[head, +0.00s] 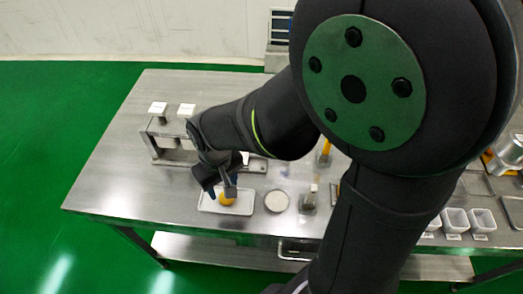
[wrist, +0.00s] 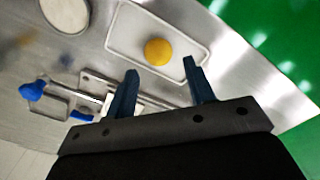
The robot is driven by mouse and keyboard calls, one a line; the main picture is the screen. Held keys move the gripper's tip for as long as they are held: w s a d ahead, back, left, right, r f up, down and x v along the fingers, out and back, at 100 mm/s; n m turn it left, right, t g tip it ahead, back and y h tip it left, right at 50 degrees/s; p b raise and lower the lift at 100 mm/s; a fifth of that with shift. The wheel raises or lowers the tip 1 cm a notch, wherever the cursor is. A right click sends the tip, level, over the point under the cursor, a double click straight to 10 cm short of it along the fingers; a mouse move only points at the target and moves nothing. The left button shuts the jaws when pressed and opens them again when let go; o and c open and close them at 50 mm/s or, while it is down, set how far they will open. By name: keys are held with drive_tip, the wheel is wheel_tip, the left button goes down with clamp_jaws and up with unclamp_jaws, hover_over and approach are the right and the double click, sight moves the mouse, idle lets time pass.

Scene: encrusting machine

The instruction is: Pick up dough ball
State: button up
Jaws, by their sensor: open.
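The dough ball (wrist: 158,52) is a small yellow-orange ball lying on a white rectangular tray (wrist: 125,38). In the head view the ball (head: 227,199) shows partly behind my gripper (head: 220,190), near the front edge of the steel table. In the wrist view my gripper (wrist: 160,84) is open, with its two blue fingers spread apart and nothing between them. The ball lies beyond the fingertips, roughly in line with the gap. The head view does not show the height of the fingers above the tray (head: 205,206) clearly.
A round pale dish (head: 277,201) stands right of the tray, with a small metal device (head: 309,201) beside it. A metal stand with white-topped posts (head: 158,108) is behind on the left. White containers (head: 455,220) stand at the right. The table's left part is clear.

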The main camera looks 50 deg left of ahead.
sight(227, 201)
drive_tip(key=shift+w+a+f, duration=0.1)
drive_tip(key=shift+f, duration=1.6)
drive_tip(key=shift+w+a+f, duration=0.1)
drive_tip(key=shift+f, duration=1.55)
drive_tip(key=c, duration=0.8)
